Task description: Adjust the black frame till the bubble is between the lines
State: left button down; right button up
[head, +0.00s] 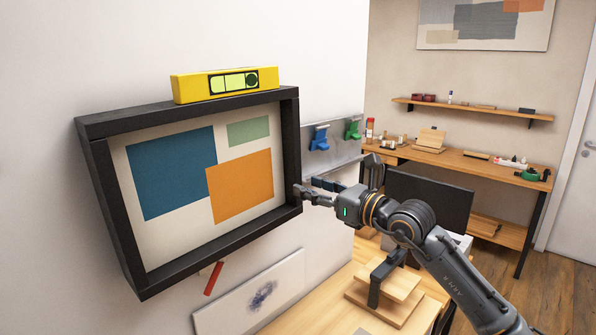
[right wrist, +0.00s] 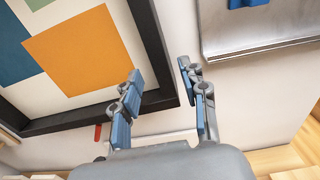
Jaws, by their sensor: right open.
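The black frame (head: 204,110) hangs on the white wall, holding a picture of blue, green and orange blocks. Its top edge rises to the right in the head view. A yellow spirit level (head: 190,88) lies on the top bar. A dark round spot, seemingly the bubble, sits at the right end of its green vial, right of the lines. My right gripper (head: 307,188) is open at the frame's lower right side. In the right wrist view the frame's corner (right wrist: 152,52) shows behind and between the fingers; I cannot tell whether they touch it. My left gripper is out of view.
A grey panel with blue and green clips (head: 319,138) is on the wall right of the frame. Below are a red stick-like object (head: 213,278), a leaning white picture (head: 250,298) and a wooden bench (head: 312,318). A dark monitor (head: 430,196) stands behind my right arm.

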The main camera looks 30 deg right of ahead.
aim_at(299, 183)
jog(key=shift+p+x, duration=0.75)
jog(key=shift+x, duration=1.6)
grip_shut()
